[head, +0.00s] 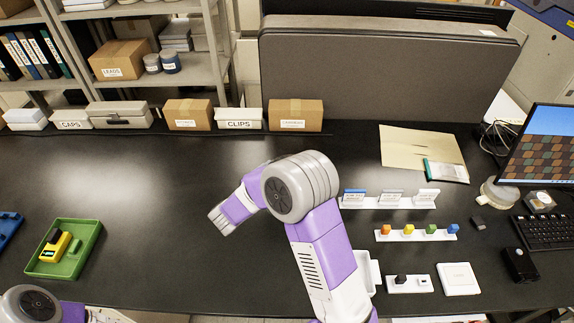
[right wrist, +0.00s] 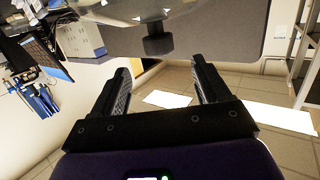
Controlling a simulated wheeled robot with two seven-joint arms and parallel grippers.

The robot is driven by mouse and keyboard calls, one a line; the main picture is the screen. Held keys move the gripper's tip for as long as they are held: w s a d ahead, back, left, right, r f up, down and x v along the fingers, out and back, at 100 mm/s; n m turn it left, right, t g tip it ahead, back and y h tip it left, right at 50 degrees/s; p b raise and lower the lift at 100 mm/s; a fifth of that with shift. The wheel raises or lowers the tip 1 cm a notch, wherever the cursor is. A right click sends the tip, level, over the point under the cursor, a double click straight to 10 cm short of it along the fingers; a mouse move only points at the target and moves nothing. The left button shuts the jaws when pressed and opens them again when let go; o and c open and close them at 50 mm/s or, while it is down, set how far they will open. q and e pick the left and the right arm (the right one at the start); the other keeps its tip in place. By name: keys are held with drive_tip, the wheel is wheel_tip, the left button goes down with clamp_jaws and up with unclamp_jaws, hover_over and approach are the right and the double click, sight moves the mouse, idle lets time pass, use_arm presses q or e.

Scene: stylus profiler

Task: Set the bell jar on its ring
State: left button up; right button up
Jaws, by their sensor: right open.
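In the right wrist view, a clear glass piece (right wrist: 125,11) with a black knob (right wrist: 158,40) shows at the top; it looks like the bell jar, cut off by the frame edge. My right gripper (right wrist: 160,78) is open, with the knob beyond its fingertips and nothing between the fingers. In the head view, my right arm bends over the middle of the black bench and its fingers cannot be made out. A pale translucent round thing (head: 499,195) sits by the monitor; I cannot tell whether it is the jar or the ring. Only a link of my left arm shows at lower left.
A green tray (head: 91,253) with a yellow device stands at left. Label stands (head: 389,199), a row of coloured pieces (head: 416,234), a monitor (head: 540,150) and a keyboard (head: 545,232) crowd the right. Boxes (head: 295,115) line the back.

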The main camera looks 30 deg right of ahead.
drive_tip(key=d+n+t+y+p, duration=0.1)
drive_tip(key=p, duration=0.1)
drive_tip(key=d+r+n+t+y+p, duration=0.1)
drive_tip(key=y+p, duration=0.1)
drive_tip(key=p, duration=0.1)
drive_tip(key=d+n+t+y+p, duration=0.1)
drive_tip(key=n+p, duration=0.1)
drive_tip(key=p, duration=0.1)
drive_tip(key=shift+s+d+r+y, duration=0.1)
drive_tip(key=shift+d+r+y, duration=0.2)
drive_tip(key=shift+d+y, duration=0.1)
drive_tip(key=shift+s+d+f+y, duration=0.15)
drive_tip(key=shift+d+f+y, duration=0.05)
drive_tip(key=shift+f+y, duration=0.1)
drive_tip(key=x, duration=0.4)
drive_tip(key=p+x, duration=0.1)
drive_tip(key=x, duration=0.2)
drive_tip(key=shift+w+f, duration=0.25)
drive_tip(key=shift+f, duration=0.25)
drive_tip(key=shift+c, duration=0.2)
drive_tip(key=shift+r, duration=0.1)
clamp_jaws()
